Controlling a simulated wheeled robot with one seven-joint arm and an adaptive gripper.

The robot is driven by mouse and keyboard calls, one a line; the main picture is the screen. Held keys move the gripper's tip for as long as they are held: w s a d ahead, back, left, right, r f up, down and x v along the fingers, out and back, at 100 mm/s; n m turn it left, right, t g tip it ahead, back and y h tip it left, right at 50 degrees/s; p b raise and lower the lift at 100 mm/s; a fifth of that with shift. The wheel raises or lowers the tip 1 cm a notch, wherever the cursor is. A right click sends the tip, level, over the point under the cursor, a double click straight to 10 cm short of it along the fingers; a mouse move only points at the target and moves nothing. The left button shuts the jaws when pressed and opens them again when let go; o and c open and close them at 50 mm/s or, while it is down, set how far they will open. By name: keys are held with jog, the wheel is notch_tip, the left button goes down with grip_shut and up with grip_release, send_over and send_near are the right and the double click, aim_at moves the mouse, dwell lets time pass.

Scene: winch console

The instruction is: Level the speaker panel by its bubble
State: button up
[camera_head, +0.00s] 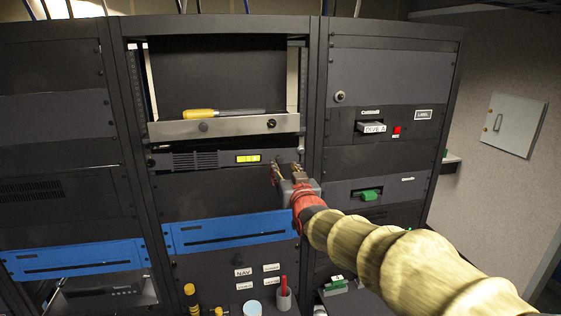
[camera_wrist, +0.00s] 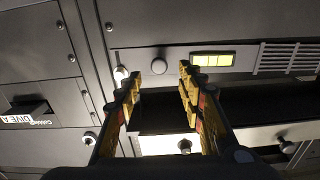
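The speaker panel (camera_head: 213,159) is a thin grey rack panel under the shelf in the middle rack, with a slotted grille at its left. Its yellow bubble window (camera_head: 248,158) also shows in the wrist view (camera_wrist: 213,60), which looks upside down. Thin dark marks cross the window; the bubble's position is too small to tell. My gripper (camera_head: 286,168) is at the panel's right end. In the wrist view its two yellow-and-dark fingers (camera_wrist: 160,74) are apart, with a round dark knob (camera_wrist: 158,66) just beyond and between their tips. I see no clear contact.
A metal-fronted shelf (camera_head: 225,126) just above holds a yellow-handled tool (camera_head: 201,114). A blue panel (camera_head: 230,230) lies below. The right rack has a DIVE A module (camera_head: 374,128), a red button (camera_head: 397,131) and a green handle (camera_head: 369,196). A cup (camera_head: 252,308) stands low in front.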

aim_at(280, 160)
jog(key=shift+p+x, duration=0.6)
jog(key=shift+x, duration=2.2)
jog(key=shift+f, duration=0.1)
jog(key=shift+c, duration=1)
jog(key=c, duration=0.7)
grip_shut()
